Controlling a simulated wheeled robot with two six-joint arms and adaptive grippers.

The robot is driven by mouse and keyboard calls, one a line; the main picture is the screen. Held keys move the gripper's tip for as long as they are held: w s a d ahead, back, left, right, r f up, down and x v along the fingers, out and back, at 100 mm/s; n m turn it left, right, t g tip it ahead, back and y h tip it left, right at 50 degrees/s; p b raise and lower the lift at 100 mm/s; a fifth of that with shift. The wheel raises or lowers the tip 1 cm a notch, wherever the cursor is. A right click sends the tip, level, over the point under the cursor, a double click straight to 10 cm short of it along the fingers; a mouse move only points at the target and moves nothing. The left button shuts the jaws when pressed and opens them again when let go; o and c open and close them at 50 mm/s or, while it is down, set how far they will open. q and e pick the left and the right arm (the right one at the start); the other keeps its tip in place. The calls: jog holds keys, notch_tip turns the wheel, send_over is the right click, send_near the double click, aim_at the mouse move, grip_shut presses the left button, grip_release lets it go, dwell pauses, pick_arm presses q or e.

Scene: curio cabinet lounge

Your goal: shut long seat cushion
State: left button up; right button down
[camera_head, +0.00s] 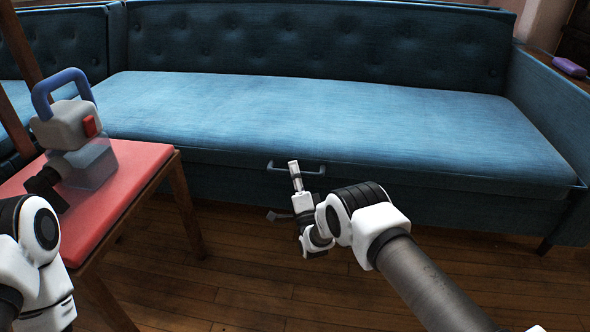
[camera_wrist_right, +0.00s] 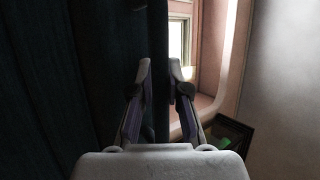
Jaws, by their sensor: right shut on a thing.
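The long seat cushion (camera_head: 330,115) is blue and lies across the sofa in the head view. It looks flat, with its front edge close to the sofa's front panel; any small gap there is too dark to tell. A handle (camera_head: 314,171) sits on the front below the edge. My right gripper (camera_head: 294,168) is at the left part of the handle, shut on it. In the right wrist view the fingers (camera_wrist_right: 160,85) close from both sides on a dark upright bar.
A red-topped stool or chair (camera_head: 127,178) stands at the left, close to the sofa. A portable cleaner (camera_head: 75,128) with a blue handle and clear tank sits on it. A purple object (camera_head: 569,66) lies on the right armrest side. The wooden floor (camera_head: 225,285) in front is mostly clear.

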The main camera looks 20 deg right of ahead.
jog(key=shift+s+a+f, duration=0.15)
jog(key=shift+f, duration=0.25)
jog(key=shift+s+a+f, duration=0.1)
jog(key=shift+s+f, duration=0.05)
jog(key=shift+f, duration=0.25)
jog(key=c, duration=1.1)
grip_release()
jog(key=shift+f, duration=0.1)
jog(key=shift+c, duration=0.2)
jog(key=v, duration=0.7)
jog(key=shift+s, duration=0.25)
